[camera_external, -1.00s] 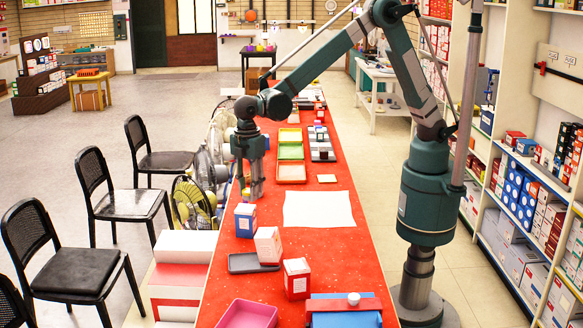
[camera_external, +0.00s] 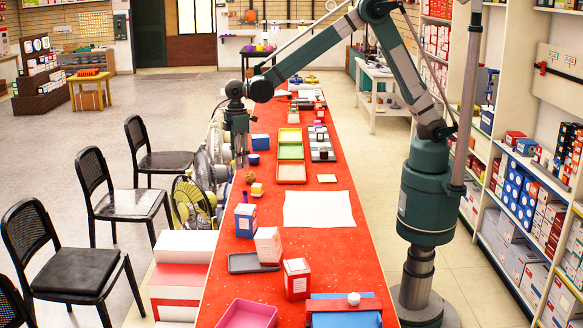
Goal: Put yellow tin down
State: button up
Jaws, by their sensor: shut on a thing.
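My gripper (camera_external: 239,160) hangs at the left edge of the red table (camera_external: 330,262), with its fingers pointing down. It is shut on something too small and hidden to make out. A small yellow tin-like item (camera_external: 257,188) with a pale part stands on the table, nearer the camera than my gripper and apart from it. I cannot tell whether this is the task's yellow tin.
Coloured trays (camera_external: 291,172) and a white sheet (camera_external: 318,209) lie on the table. Fans (camera_external: 190,203) stand along its left side.

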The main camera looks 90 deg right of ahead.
jog(key=s+d+m, duration=0.3)
jog(key=d+m, duration=0.2)
jog(key=d, duration=2.4)
jog(key=shift+s+d+f, duration=0.1)
jog(key=shift+f, duration=1.15)
jog(key=shift+s+f, duration=0.1)
jog(key=shift+f, duration=1.15)
jog(key=shift+f, duration=3.15)
jog(key=shift+f+b, duration=0.35)
jog(key=shift+f, duration=1.5)
jog(key=shift+f, duration=0.15)
